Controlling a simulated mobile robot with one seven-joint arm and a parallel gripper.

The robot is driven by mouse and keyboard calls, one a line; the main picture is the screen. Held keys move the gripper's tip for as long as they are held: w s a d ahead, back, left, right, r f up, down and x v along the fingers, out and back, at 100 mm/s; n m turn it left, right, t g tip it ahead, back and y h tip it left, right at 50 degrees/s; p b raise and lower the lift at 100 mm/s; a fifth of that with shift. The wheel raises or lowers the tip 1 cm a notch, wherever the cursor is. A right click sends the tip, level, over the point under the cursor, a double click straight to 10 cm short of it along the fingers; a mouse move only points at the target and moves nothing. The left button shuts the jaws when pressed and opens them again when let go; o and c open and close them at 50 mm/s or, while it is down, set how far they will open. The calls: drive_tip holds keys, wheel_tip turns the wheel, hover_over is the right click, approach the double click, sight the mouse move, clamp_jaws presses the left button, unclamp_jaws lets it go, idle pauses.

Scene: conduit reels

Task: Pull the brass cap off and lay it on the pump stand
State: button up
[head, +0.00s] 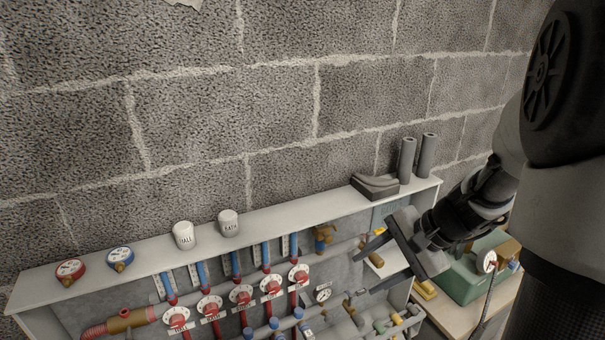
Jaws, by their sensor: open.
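My gripper (366,268) is open, reaching left from the right side into the end of the white manifold cabinet (30,292). Its two fingers are apart, with no object seen between them. A brass-coloured fitting (325,238) sits on the upper pipe, left of my upper finger. A small yellow-brass piece (380,231) shows just above that finger. I cannot tell which of these is the brass cap; the pipe ends by my fingers are partly hidden. The pump stand appears to be the wooden table (450,320) at the lower right, bearing a green pump box (472,283).
Several red valves (241,294) line the manifold. A block wall (200,130) stands behind. A bare strip shows at the table's front.

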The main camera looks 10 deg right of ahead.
drive_tip(key=w+d+f+m+t+y+b, duration=0.1)
drive_tip(key=w+f+m+t+y+b, duration=0.3)
drive_tip(key=f+m, duration=0.55)
drive_tip(key=m+t+h+b, duration=0.4)
drive_tip(key=m+t+b, duration=0.3)
drive_tip(key=m+t, duration=0.25)
approach(381, 266)
drive_tip(key=shift+w, duration=0.45)
drive_tip(key=shift+b+x, duration=0.45)
drive_tip(key=shift+x, duration=4)
drive_tip(key=shift+a, duration=0.15)
clamp_jaws()
